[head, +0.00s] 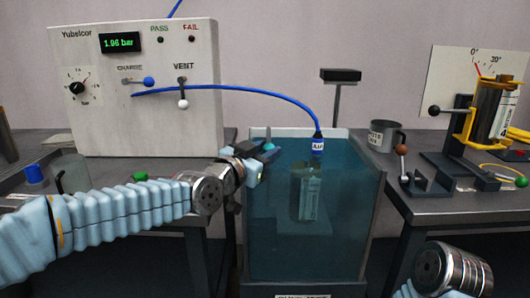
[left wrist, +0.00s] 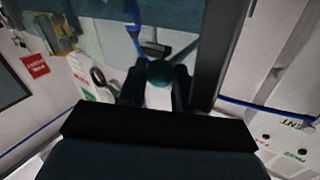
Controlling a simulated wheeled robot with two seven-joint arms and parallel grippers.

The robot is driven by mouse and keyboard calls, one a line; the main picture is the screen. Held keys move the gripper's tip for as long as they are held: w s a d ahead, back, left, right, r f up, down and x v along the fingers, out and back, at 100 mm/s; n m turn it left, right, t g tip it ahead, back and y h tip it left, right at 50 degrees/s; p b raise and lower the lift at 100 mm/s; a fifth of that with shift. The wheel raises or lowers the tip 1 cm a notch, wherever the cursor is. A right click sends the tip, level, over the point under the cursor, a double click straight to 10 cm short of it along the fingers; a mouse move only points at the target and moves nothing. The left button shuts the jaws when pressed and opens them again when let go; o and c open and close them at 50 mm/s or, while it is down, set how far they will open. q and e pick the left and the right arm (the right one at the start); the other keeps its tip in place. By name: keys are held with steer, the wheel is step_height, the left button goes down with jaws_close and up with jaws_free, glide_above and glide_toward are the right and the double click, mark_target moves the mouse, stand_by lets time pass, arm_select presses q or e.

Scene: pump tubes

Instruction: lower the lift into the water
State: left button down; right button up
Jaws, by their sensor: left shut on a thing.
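The glass tank (head: 376,205) of blue water stands in the middle of the head view. A silvery cylinder (head: 307,192) with a pale label shows through its front wall, below the water surface. A blue hose (head: 270,93) ends in a plug marked AIR (head: 317,146) above the cylinder. My left gripper (head: 266,150) is at the tank's upper left edge, shut on a teal knob (left wrist: 160,73), which shows between its dark fingers in the left wrist view. What the knob joins to is hidden. My right gripper is out of the head view; only part of that arm shows.
A white panel (head: 70,125) reading 1.96 bar stands behind at left, with CHARGE and VENT levers. A grey mug (head: 384,136), a red-knobbed lever (head: 402,150) and a tilting stand (head: 455,165) are on the right table. A black-topped post (head: 340,75) rises behind the tank.

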arm_select(q)
steer(key=c, duration=0.8)
jaws_free()
steer(key=shift+f, duration=0.4)
steer(key=shift+r, duration=0.1)
steer(key=p+v, duration=0.1)
steer(key=v, duration=1.2)
steer(key=shift+s+a+p, duration=0.2)
steer(key=shift+s+p, duration=0.15)
steer(key=shift+p, duration=0.05)
